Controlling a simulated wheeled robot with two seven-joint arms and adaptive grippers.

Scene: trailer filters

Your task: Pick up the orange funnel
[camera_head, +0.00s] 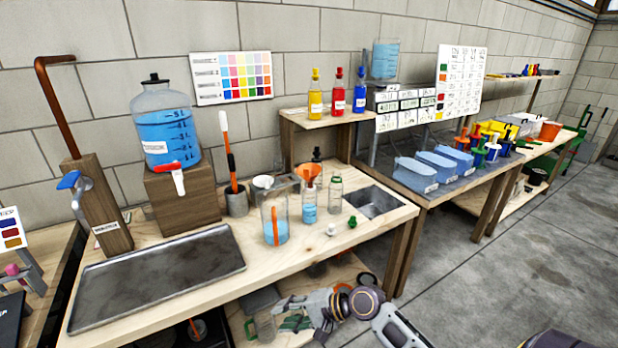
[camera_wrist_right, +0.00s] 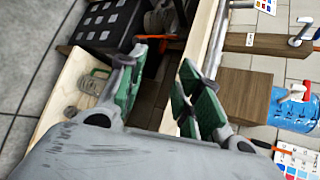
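The orange funnel (camera_head: 309,172) stands upright on the bench, apparently set in the neck of a small clear bottle (camera_head: 309,207) holding blue liquid. My right gripper (camera_head: 284,314) is in front of the bench, below its top and near the lower shelf. It is well below the funnel and apart from it. In the right wrist view, the green-padded fingers of my right gripper (camera_wrist_right: 161,64) are spread with nothing between them. The funnel cannot be made out in that view. My left gripper is not in view.
A clear beaker (camera_head: 281,205) with an orange stick stands just left of the funnel bottle, and an empty bottle (camera_head: 336,194) just right. A metal tray (camera_head: 160,272) covers the left bench top. The bench's front edge (camera_head: 330,256) lies between gripper and funnel. Floor at right is clear.

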